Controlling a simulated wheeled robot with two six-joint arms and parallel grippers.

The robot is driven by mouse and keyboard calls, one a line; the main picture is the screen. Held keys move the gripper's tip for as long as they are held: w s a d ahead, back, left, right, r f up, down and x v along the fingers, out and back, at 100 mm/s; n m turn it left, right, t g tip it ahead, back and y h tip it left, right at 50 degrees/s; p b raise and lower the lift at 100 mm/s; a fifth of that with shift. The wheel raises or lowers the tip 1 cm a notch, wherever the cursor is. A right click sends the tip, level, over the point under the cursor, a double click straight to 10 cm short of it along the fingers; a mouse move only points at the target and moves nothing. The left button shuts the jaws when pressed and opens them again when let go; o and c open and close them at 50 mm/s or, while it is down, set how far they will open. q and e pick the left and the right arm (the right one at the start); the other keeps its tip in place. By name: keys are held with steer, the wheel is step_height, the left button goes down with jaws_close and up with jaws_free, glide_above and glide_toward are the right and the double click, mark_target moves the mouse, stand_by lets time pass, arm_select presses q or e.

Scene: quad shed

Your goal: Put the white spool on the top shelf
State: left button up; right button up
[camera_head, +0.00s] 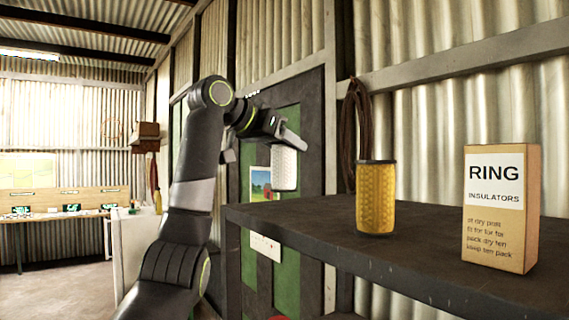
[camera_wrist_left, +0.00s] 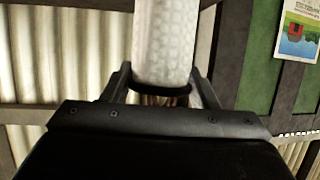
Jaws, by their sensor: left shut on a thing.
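The white spool (camera_head: 284,169) is held upright by my left gripper (camera_head: 283,143) in the head view. It hangs in the air to the left of the dark shelf (camera_head: 400,255), apart from it. In the left wrist view the white spool (camera_wrist_left: 166,40) sits between the two fingers of my left gripper (camera_wrist_left: 162,85), which is shut on it. The shelf bears a yellow spool (camera_head: 376,198) and a cardboard box marked RING INSULATORS (camera_head: 500,205). My right gripper is in neither view.
The shelf's left end is clear beside the yellow spool. A green door with dark framing (camera_head: 287,110) stands behind the white spool. A coil of rope (camera_head: 354,125) hangs on the wall behind the shelf. A workbench (camera_head: 60,217) stands far left.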

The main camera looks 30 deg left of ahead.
mark_target(275, 157)
arm_select(q)
steer(key=f, duration=0.2)
steer(key=shift+s+f, duration=0.2)
steer(key=shift+f, duration=0.15)
steer(key=shift+s+f+p, duration=0.1)
steer(key=shift+f+p, duration=0.2)
steer(key=shift+a+f, duration=0.1)
steer(key=shift+f, duration=0.1)
steer(key=shift+d+f, duration=0.1)
steer(key=shift+d, duration=0.1)
steer(key=o, duration=1.4)
steer(key=shift+a, duration=0.1)
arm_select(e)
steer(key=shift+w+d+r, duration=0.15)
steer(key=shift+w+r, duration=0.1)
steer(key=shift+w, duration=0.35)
